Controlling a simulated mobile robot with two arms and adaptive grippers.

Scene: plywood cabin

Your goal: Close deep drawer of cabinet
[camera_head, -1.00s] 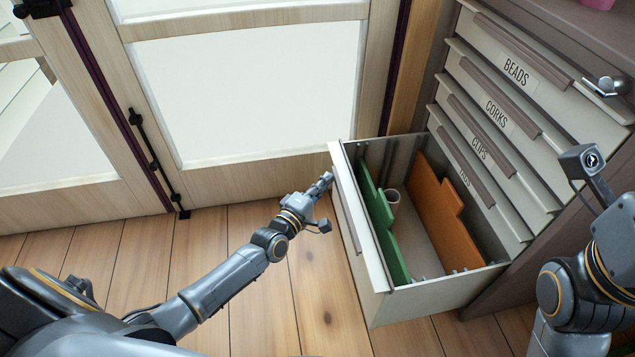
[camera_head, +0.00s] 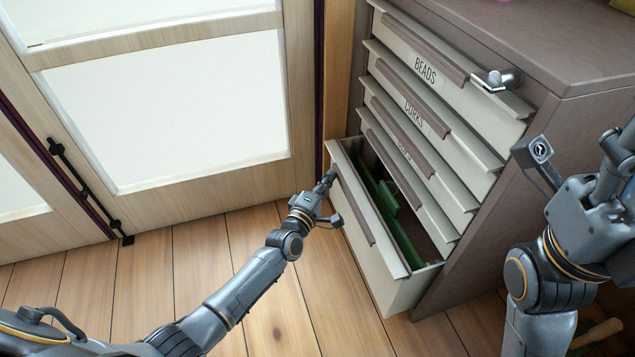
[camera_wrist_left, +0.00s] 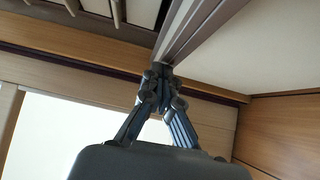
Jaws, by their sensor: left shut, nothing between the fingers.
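The deep drawer (camera_head: 366,262) is the bottom drawer of the brown cabinet (camera_head: 510,215). It is partly open, with a strip of its inside showing and a green divider (camera_head: 379,190) in it. My left gripper (camera_head: 327,180) is shut and empty at the upper left end of the drawer front, and it seems to touch it. In the left wrist view the shut fingertips (camera_wrist_left: 160,70) meet the edge of the drawer front (camera_wrist_left: 195,35). My right arm is at the right, beside the cabinet; its fingertips are not clearly visible.
The drawers above, among them those labelled BEADS (camera_head: 440,75) and CORKS (camera_head: 415,112), look shut. A metal latch (camera_head: 497,79) sits on the top drawer. A framed door (camera_head: 180,110) stands to the left. The wooden floor (camera_head: 270,310) before the drawer is clear.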

